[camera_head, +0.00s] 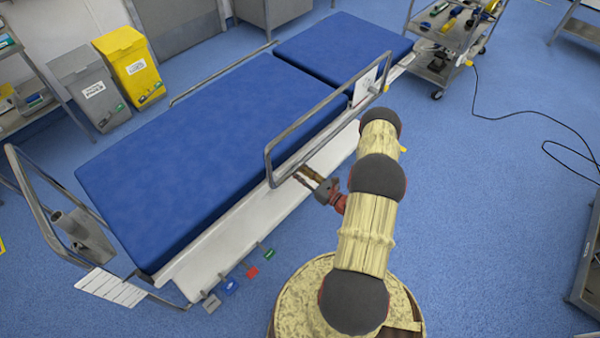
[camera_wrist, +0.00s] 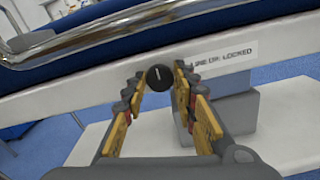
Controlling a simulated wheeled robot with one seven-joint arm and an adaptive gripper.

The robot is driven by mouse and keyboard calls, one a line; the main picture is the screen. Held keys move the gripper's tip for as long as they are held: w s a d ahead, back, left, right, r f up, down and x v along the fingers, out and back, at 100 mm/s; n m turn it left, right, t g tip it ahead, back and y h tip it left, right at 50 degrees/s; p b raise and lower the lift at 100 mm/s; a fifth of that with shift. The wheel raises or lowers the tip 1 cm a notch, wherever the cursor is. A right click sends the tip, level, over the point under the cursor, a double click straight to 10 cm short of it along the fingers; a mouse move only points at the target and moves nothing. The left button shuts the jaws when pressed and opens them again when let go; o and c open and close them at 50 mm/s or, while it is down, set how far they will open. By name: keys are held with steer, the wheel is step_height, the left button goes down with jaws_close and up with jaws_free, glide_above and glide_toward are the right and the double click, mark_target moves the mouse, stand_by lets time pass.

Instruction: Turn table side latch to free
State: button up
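The side latch is a small round black knob (camera_wrist: 159,77) on the white side beam (camera_wrist: 90,87) of the operating table, seen in the wrist view. A white mark on it stands close to vertical. A label (camera_wrist: 222,55) right of it ends in "LOCKED"; its start is partly hidden by my right finger. My gripper (camera_wrist: 158,88) is open, with one finger on each side of the knob; I cannot tell whether either touches it. In the head view my gripper (camera_head: 322,190) is at the table's near side and the knob cannot be made out.
The table has a blue mattress (camera_head: 210,140) and a metal side rail (camera_head: 320,108) just above the knob. Grey and yellow bins (camera_head: 132,65) stand beyond, and a tool cart (camera_head: 450,40) at the back right. Floor to the right is mostly clear.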

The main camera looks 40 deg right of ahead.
steer(key=c, duration=0.6)
steer(key=shift+n, duration=0.3)
steer(key=shift+a+f+n+b, duration=0.1)
steer(key=shift+n+b, duration=1.95)
steer(key=shift+n, duration=6.55)
steer(key=o, duration=1.2)
